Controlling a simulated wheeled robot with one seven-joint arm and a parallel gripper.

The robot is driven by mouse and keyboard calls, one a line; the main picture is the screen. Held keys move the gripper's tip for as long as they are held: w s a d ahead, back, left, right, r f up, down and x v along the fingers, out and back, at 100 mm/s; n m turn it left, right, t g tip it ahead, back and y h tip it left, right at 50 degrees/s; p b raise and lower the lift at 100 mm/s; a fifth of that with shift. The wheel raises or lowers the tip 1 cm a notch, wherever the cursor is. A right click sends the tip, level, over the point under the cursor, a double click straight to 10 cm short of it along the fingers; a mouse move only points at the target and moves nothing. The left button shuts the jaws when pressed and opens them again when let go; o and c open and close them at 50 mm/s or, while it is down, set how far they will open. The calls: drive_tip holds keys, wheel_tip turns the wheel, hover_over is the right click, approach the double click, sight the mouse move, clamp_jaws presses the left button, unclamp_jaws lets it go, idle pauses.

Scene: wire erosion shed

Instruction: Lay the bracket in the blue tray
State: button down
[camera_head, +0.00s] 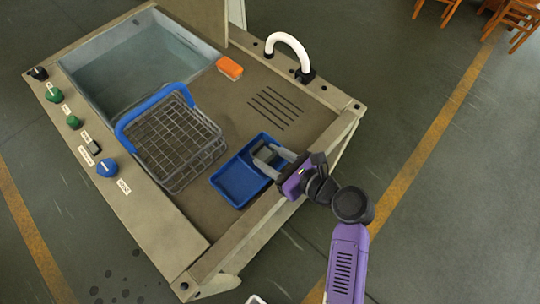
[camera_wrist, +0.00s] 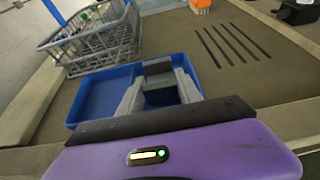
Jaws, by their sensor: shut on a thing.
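The blue tray (camera_head: 232,186) lies on the bench deck near its front right edge. It also shows in the wrist view (camera_wrist: 92,100). My gripper (camera_head: 267,157) reaches in from the right, over the right part of the tray. In the wrist view its two grey fingers stand on either side of a small grey bracket (camera_wrist: 158,67), and the gripper is shut on it. The bracket's near side is dark. I cannot tell whether the bracket touches the tray floor. In the head view the bracket is hard to tell from the fingers.
A wire basket (camera_head: 172,145) with a blue handle stands left of the tray. An orange block (camera_head: 230,68) lies by the water-filled basin (camera_head: 135,60). A white curved spout (camera_head: 290,47) rises at the back right. Slotted deck behind the tray is clear.

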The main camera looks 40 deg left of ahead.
drive_tip(key=c, duration=1.1)
unclamp_jaws()
drive_tip(key=shift+f, duration=0.1)
drive_tip(key=shift+d+r, duration=0.1)
drive_tip(key=shift+r, duration=0.1)
drive_tip(key=v, duration=1.1)
drive_tip(key=shift+s+d+r+b, duration=0.1)
drive_tip(key=shift+d+r+b, duration=0.1)
drive_tip(key=shift+d+b, duration=0.2)
